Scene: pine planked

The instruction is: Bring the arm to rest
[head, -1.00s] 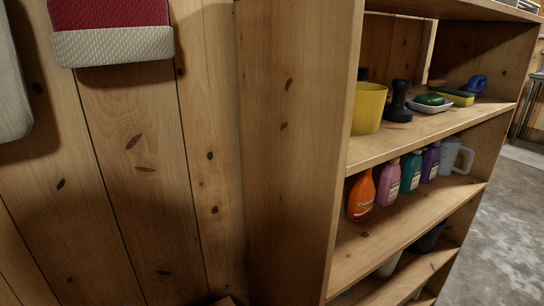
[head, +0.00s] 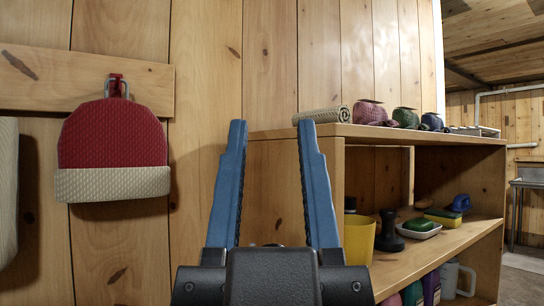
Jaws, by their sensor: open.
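The gripper appears in front of the left end of the wooden shelf unit (head: 270,175). I cannot tell how far it is from the shelf. The rest of my arm is hidden below the picture's edge.
A red and cream knitted hat (head: 112,150) hangs on a wall hook at left. On the shelf top lie a rolled cloth (head: 321,115) and several yarn-like balls. Below are a yellow cup (head: 359,239), a black-handled tool (head: 389,232) and several bottles. Floor shows at far right.

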